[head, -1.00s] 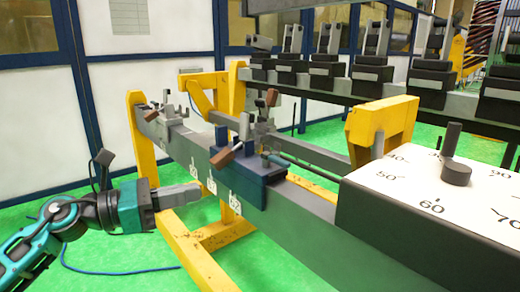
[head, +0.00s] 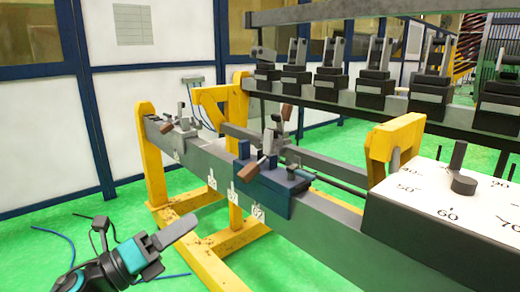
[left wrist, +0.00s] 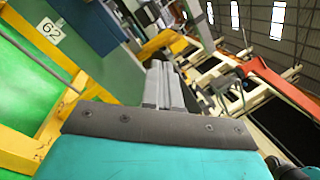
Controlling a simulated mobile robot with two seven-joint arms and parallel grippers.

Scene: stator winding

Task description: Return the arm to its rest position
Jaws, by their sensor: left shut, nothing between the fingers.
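My left gripper (head: 174,232) is at the lower left of the head view, in front of the yellow stand and apart from it. Its grey fingers are together with nothing between them. They also show in the left wrist view (left wrist: 164,88), pointing away from the teal gripper body. My right gripper is in neither view.
A grey rail (head: 330,230) on yellow legs (head: 150,160) carries a blue clamp block (head: 262,190) with brown-handled levers. A white dial plate (head: 430,190) stands at the right. A second rail with several black clamps runs behind. Blue cable and open green floor (head: 40,250) lie at the left.

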